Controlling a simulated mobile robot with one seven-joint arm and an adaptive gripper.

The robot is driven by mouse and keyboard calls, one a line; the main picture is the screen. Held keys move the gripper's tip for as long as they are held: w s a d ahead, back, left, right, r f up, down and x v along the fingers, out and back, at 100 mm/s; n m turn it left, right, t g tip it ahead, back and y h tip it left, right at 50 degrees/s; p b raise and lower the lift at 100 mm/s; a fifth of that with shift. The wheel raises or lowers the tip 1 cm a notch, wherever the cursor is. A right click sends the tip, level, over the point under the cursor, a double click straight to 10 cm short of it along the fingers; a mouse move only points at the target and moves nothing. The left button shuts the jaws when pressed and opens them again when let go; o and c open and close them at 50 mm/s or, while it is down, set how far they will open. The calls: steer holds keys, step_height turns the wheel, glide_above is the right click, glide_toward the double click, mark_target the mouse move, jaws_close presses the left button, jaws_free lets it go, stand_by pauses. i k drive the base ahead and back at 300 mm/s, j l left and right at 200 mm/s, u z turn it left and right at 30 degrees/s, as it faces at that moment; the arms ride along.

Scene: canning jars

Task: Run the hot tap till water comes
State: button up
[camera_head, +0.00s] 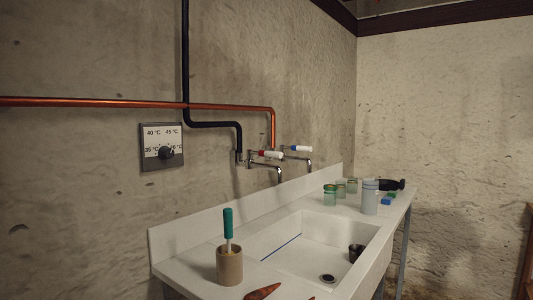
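Two wall taps stand over the left side of the sink. The nearer tap has a red-and-white lever (266,154) and a metal spout (272,169) bent down at its end. The farther tap has a blue-and-white lever (299,149) and a similar spout (304,160). No water stream shows at either spout. A black pipe (215,124) runs down to the nearer tap. A copper pipe (230,107) bends down behind the red-marked lever; its lower end is hidden. The white sink basin (310,262) shows a dark drain (328,278). My gripper is not in view.
A dark cup (355,252) stands in the basin. A tan pot (229,266) holds a green-handled tool (228,224) at the near left. Green-topped jars (330,195), a grey cylinder (369,198) and a black object (391,184) stand behind. A temperature dial (161,147) is on the wall.

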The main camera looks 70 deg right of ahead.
mark_target(271, 154)
steer(key=z, duration=0.45)
steer(key=l+z, duration=0.1)
steer(key=z, duration=0.3)
steer(key=i+z, duration=0.1)
steer(key=z, duration=0.75)
steer(key=i+z, duration=0.1)
steer(key=z, duration=0.35)
